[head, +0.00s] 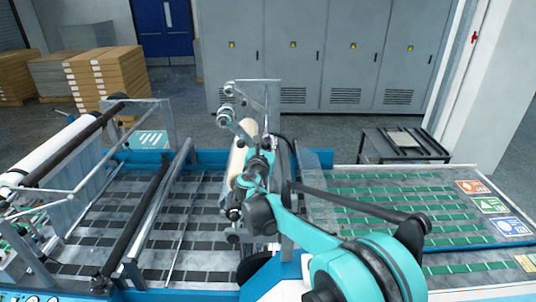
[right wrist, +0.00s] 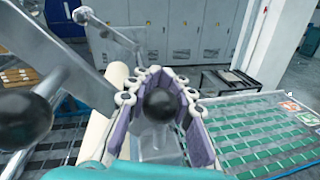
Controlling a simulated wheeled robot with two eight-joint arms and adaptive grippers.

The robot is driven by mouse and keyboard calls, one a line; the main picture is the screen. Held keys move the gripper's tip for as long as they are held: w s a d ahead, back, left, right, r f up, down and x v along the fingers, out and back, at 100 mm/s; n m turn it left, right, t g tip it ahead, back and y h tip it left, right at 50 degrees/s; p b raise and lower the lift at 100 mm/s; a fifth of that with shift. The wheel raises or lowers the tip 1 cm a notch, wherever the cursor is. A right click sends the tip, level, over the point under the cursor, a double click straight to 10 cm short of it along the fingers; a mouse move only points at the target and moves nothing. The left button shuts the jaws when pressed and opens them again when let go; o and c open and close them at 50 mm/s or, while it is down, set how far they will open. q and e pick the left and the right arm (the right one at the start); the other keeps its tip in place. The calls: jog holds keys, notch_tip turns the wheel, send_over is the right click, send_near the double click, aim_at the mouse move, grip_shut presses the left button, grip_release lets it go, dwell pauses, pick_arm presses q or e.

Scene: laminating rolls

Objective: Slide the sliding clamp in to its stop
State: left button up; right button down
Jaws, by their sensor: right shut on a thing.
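My right gripper (right wrist: 158,88) is shut on a black ball knob (right wrist: 160,105), with its purple-lined fingers on both sides of it. The knob sits in front of a grey metal piece (right wrist: 158,145), which I take to be part of the sliding clamp; the fingers hide much of it. In the head view my right arm reaches up to the cream roll (head: 240,162) at the machine's middle, and the arm covers the clamp there. How far the clamp is from its stop cannot be told. My left gripper is not in view.
A second black ball (right wrist: 26,120) on a grey metal arm is close on the left in the wrist view. Metal rollers on a bracket (head: 226,118) rise above the roll. A green-striped conveyor bed (head: 400,205) lies to the right, and a dark side table (head: 405,143) stands behind it.

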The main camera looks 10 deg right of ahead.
jog(key=x, duration=0.2)
jog(key=a+x, duration=0.1)
jog(key=x, duration=0.2)
jog(key=b+x, duration=0.1)
jog(key=x, duration=0.2)
jog(key=shift+w+a, duration=0.2)
jog(key=shift+w, duration=0.15)
jog(key=c, duration=1.6)
grip_release()
jog(key=shift+c, duration=0.2)
jog(key=shift+o, duration=0.2)
jog(key=shift+s, duration=0.1)
jog(key=v, duration=1.2)
